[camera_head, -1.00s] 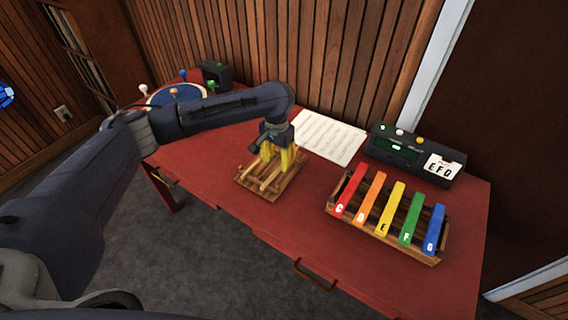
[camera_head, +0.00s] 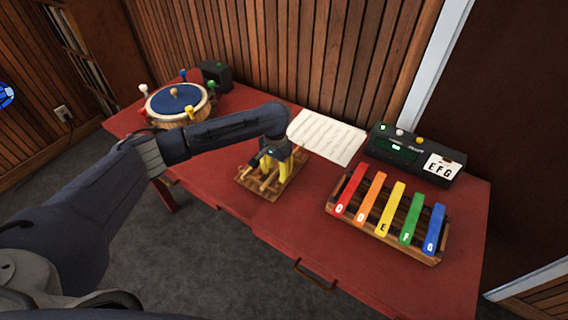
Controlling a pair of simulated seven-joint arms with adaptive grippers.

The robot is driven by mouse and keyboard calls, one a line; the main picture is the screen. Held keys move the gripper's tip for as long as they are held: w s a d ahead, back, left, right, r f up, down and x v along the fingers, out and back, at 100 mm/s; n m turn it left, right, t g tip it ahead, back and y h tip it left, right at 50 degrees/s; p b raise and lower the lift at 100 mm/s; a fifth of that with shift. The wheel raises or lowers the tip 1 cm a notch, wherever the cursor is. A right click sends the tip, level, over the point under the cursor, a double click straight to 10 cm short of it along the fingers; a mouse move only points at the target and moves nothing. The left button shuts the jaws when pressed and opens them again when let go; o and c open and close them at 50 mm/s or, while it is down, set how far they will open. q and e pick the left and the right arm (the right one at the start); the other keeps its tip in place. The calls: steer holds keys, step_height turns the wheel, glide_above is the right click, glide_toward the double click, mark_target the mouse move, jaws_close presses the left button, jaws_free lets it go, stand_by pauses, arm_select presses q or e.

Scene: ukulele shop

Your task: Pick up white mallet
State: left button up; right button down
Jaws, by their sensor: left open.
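A small wooden rack (camera_head: 250,184) with light wooden rods across it lies on the red table. My left gripper (camera_head: 271,176) points down over the rack, its yellow fingers open and low among the rods. I cannot tell whether the fingers touch a rod. I cannot clearly make out a white mallet; the gripper and forearm hide part of the rack. My right gripper is not in view.
A xylophone with coloured bars (camera_head: 391,204) stands right of the rack. A black device (camera_head: 412,155) and a white sheet (camera_head: 327,137) lie behind. A blue-topped drum with coloured pegs (camera_head: 178,101) stands at the left.

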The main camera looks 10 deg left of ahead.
arm_select(q)
steer(key=shift+o, duration=0.2)
jaws_close()
steer(key=shift+r, duration=0.1)
